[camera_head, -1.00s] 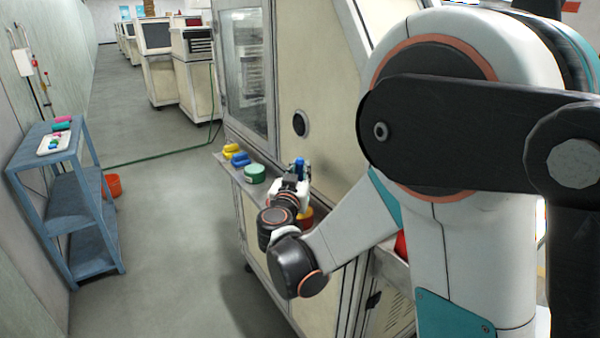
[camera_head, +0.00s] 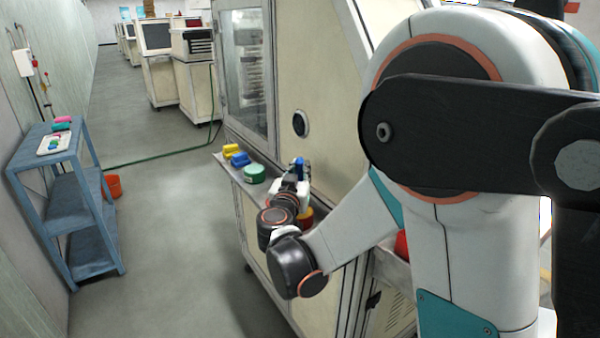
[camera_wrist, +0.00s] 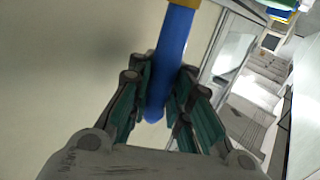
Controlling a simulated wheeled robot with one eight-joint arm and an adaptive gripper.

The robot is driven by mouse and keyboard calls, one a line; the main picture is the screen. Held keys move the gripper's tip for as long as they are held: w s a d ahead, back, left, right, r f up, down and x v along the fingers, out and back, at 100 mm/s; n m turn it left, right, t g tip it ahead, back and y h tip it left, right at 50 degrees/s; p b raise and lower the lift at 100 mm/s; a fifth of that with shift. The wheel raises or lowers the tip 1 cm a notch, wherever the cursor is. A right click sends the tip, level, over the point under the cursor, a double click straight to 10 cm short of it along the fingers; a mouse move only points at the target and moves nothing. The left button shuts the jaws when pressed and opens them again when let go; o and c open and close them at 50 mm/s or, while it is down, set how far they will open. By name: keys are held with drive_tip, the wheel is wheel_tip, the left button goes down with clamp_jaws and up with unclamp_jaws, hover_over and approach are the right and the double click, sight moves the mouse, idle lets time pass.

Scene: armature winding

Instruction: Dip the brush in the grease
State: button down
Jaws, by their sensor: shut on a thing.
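My gripper (camera_head: 290,190) is shut on a brush (camera_head: 299,168) with a blue handle, above the narrow shelf of the cream machine. In the wrist view, the blue handle (camera_wrist: 172,55) runs between the finger pads of my gripper (camera_wrist: 158,100), with a yellow part at the top edge of the picture; the bristles are not visible. A round green tin (camera_head: 254,173), which may be the grease, stands on the shelf to the left of my gripper, apart from the brush. Its contents cannot be made out.
A blue item (camera_head: 239,159) and a yellow item (camera_head: 230,150) lie on the shelf beyond the green tin. A red and yellow container (camera_head: 306,217) is partly hidden behind my wrist. A blue rack (camera_head: 62,190) stands at left, with open floor between.

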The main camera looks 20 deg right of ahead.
drive_tip(key=shift+r+p, duration=2.5)
drive_tip(key=shift+r, duration=1)
drive_tip(key=shift+f, duration=0.1)
